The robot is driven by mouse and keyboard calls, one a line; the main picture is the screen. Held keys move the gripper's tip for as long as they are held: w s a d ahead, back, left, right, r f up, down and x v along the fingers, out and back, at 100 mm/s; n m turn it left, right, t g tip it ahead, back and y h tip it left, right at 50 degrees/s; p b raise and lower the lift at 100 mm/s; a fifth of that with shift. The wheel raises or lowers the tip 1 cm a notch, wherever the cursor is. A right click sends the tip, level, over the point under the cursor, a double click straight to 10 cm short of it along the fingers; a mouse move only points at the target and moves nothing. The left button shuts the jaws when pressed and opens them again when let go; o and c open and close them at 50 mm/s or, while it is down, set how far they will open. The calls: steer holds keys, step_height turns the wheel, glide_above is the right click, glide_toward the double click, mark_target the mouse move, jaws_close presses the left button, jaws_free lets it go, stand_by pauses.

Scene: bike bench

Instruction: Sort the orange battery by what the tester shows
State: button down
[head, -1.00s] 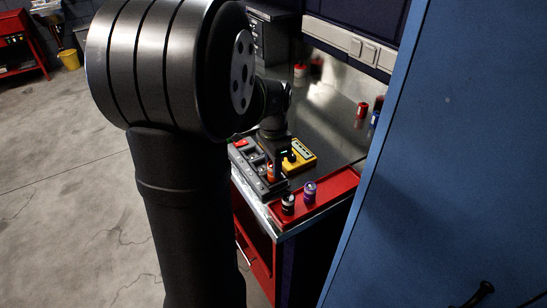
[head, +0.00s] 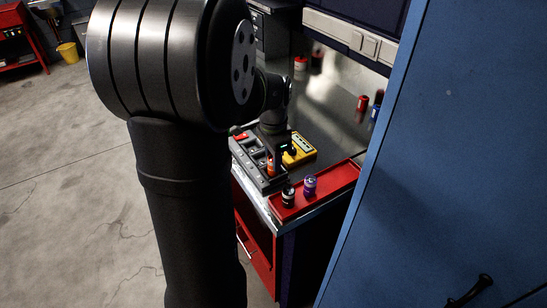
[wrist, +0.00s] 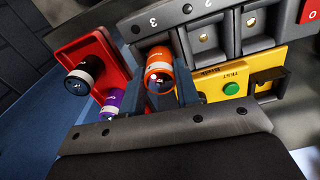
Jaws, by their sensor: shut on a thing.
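The orange battery (wrist: 160,75) is between the fingers of my gripper (wrist: 160,98) in the wrist view, and the gripper is shut on it. In the head view the orange battery (head: 270,168) is upright at the near right end of the grey slotted tray (head: 246,160), by the marking 3 in the wrist view. I cannot tell whether it rests on the slot floor. The yellow tester (head: 303,147) lies beside the tray. Its green TEST button (wrist: 232,88) shows in the wrist view. Its display is too small to read in the head view.
A red tray (head: 335,188) at the bench's near edge holds a black battery (head: 288,196) and a purple battery (head: 310,186). Red cans (head: 362,103) stand farther back. A blue panel (head: 450,140) rises at the right. The bench middle is clear.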

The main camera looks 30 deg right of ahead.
steer(key=shift+f, duration=0.55)
stand_by(0.4)
steer(key=c, duration=1.4)
jaws_free()
steer(key=shift+o, duration=0.2)
steer(key=shift+r, duration=0.1)
steer(key=shift+r, duration=5.4)
step_height(320, 180, down, 9)
steer(key=shift+r, duration=0.15)
